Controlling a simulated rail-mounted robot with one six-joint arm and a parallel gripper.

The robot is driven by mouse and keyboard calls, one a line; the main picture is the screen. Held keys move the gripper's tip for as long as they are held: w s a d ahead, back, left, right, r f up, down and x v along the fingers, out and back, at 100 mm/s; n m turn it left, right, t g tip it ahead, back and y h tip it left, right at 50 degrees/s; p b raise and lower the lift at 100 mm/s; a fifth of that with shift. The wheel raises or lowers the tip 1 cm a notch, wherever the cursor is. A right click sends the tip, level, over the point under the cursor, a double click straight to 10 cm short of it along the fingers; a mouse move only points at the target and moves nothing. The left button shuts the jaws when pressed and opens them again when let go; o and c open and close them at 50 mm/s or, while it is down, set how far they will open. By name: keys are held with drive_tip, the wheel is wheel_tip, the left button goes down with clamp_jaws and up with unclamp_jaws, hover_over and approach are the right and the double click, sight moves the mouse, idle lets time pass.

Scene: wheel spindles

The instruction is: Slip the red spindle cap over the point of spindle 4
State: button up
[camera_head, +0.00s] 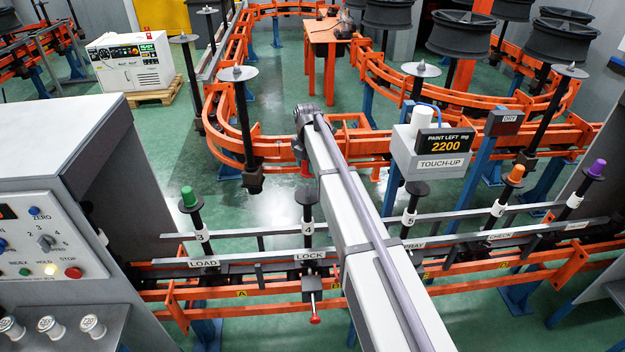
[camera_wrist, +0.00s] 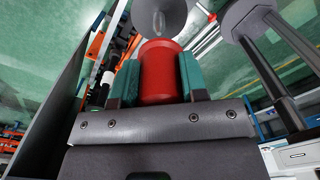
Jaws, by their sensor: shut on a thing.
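The red spindle cap (camera_wrist: 160,72) is held between the teal finger pads of my gripper (camera_wrist: 158,82) in the wrist view. A grey disc (camera_wrist: 178,14) with a pale oblong middle shows just beyond the cap; I cannot tell which part it is or how far away. In the head view, spindle 4 (camera_head: 307,194) stands upright behind the LOCK label, with a white number band and a dark, uncapped top. My arm reaches past its right side, and my gripper cannot be made out in that view.
Spindle 3 wears a green cap (camera_head: 188,195). Spindle 5 (camera_head: 416,190) is bare; orange (camera_head: 516,173) and purple (camera_head: 597,167) caps top spindles to the right. A touch-up box (camera_head: 435,163) stands right of my arm. Orange conveyor rails (camera_head: 240,290) run along front and behind.

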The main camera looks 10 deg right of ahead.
sight(308, 186)
drive_tip(key=shift+w+f, duration=0.1)
drive_tip(key=shift+f+b, duration=3.8)
drive_tip(key=shift+b, duration=0.25)
drive_tip(key=shift+f+b, duration=1)
drive_tip(key=o, duration=1)
wheel_tip(308, 186, up, 11)
drive_tip(key=p, duration=1.1)
drive_tip(key=shift+r, duration=0.1)
drive_tip(key=shift+f, duration=0.2)
